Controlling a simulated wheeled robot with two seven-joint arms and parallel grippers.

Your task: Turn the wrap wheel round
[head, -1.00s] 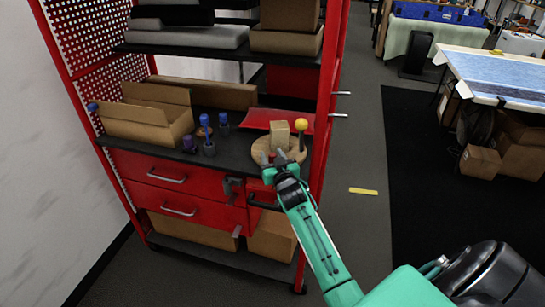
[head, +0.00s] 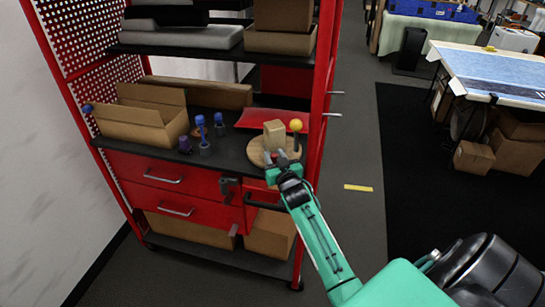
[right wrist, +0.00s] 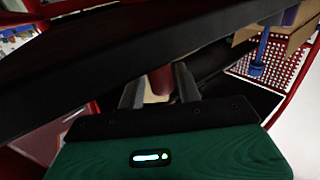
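The wrap wheel is a round tan disc (head: 256,152) on the dark worktop of the red rack. A small cardboard box (head: 274,134) sits on it, and a yellow ball knob (head: 296,125) stands at its right side. My right gripper (head: 276,157) is at the wheel's front edge, below the box, and covers part of the disc. In the right wrist view its two fingers (right wrist: 159,88) stand apart. A reddish-brown upright piece (right wrist: 161,80) shows between or behind them; I cannot tell whether they touch it. My left gripper is not in view.
An open carton (head: 140,122), a purple cup (head: 184,145) and blue-topped bottles (head: 203,135) stand left of the wheel. A red tray (head: 265,119) lies behind it. The rack's red post (head: 323,100) is close on the right. Red drawers (head: 165,177) are below.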

